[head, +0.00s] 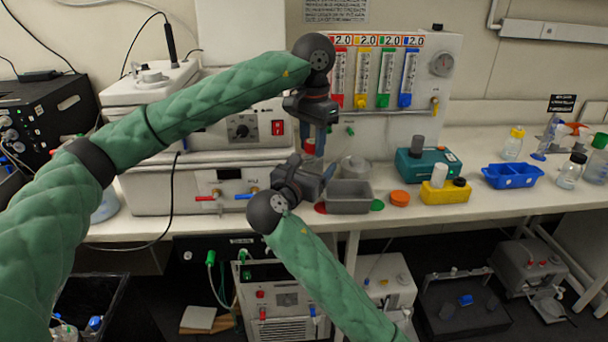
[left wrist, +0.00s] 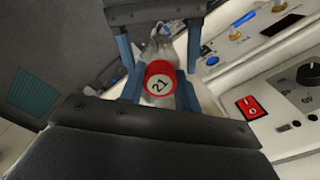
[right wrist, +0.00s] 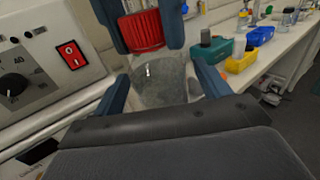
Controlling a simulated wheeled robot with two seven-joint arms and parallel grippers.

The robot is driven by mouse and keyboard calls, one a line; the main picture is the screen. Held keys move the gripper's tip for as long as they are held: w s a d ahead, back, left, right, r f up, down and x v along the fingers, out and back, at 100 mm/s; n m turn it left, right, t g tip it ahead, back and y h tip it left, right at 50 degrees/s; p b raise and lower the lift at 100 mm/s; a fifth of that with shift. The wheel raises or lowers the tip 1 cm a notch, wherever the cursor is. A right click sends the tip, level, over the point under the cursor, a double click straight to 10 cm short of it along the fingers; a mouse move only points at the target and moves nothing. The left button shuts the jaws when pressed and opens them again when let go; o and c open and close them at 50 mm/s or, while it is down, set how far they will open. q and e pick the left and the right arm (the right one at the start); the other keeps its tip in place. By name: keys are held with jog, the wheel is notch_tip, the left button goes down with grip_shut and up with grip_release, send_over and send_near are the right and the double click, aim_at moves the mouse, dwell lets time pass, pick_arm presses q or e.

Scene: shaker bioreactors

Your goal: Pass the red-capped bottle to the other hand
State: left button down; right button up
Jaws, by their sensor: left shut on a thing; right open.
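The red-capped bottle shows its red cap (head: 310,147) in the head view, above the bench. The cap (left wrist: 159,80) bears the number 21 in the left wrist view. My left gripper (head: 318,146) points down and is shut on the bottle at the cap. My right gripper (head: 326,172) is just below, its fingers open. In the right wrist view the clear bottle body (right wrist: 160,86) hangs below the cap (right wrist: 142,30), between my right fingers, with a gap visible beside it. In the head view the body is mostly hidden by the grippers.
A teal box (head: 411,170), a yellow block (head: 444,195) and a blue tray (head: 512,182) are to the right. A flowmeter panel (head: 395,110) stands close behind.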

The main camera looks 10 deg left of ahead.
jog(key=shift+w+d, duration=0.25)
jog(key=shift+w, duration=0.45)
jog(key=c, duration=1.1)
pick_arm(q)
jog(key=c, duration=0.9)
grip_release()
pick_arm(e)
jog(key=shift+c, duration=0.3)
pick_arm(q)
jog(key=shift+r, duration=0.1)
